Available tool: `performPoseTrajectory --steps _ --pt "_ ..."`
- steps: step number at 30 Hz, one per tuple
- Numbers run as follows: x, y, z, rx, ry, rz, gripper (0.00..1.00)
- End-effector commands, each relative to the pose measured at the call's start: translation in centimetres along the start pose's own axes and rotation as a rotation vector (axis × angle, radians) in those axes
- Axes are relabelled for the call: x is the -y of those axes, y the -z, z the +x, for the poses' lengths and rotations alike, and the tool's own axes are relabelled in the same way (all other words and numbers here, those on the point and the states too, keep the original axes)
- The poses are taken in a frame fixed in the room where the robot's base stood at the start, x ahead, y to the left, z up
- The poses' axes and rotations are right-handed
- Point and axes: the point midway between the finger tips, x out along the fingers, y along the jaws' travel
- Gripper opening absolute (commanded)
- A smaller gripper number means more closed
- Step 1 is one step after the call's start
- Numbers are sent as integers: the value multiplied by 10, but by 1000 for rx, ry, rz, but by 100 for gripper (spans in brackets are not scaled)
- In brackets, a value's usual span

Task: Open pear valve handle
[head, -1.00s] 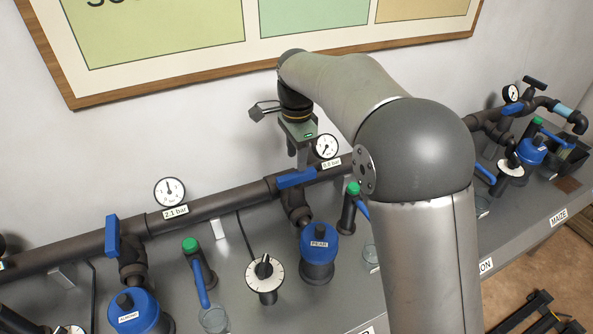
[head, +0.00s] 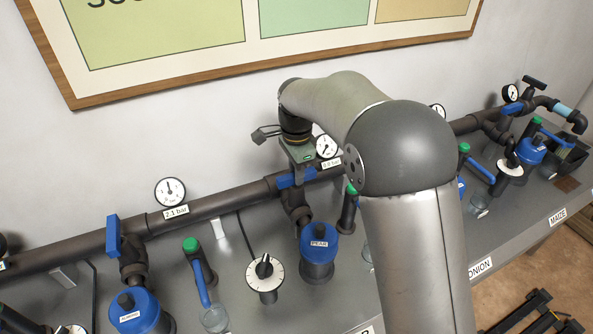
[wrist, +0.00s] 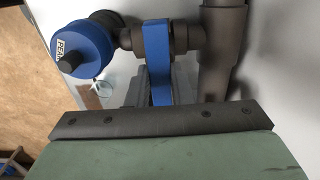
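The pear valve handle (head: 288,181) is a blue bar on the short branch between the main pipe and the blue filter labelled PEAR (head: 319,240). It lies crosswise to that branch, roughly along the main pipe. My gripper (head: 300,176) is lowered over the handle's right part in the head view. In the wrist view the handle (wrist: 157,55) runs down between the grey fingers of my gripper (wrist: 159,92), one on each side. The fingers look open around it; contact is hard to see. The green gripper body hides the lower part.
The main pipe (head: 215,207) runs along the wall with pressure gauges (head: 170,191) above it. Another blue handle (head: 113,236) stands left. A white dial (head: 264,272) and green-capped taps (head: 190,245) stand in front on the grey bench. My arm hides part of the right side.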

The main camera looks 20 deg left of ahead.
Motion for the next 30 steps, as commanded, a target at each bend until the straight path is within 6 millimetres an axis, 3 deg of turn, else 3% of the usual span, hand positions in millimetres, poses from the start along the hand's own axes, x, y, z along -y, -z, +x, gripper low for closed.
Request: performPoseTrajectory --steps 11,30 --pt "0 1 -1 0 0 -94 0" --pt "0 1 -1 -1 0 -659 0"
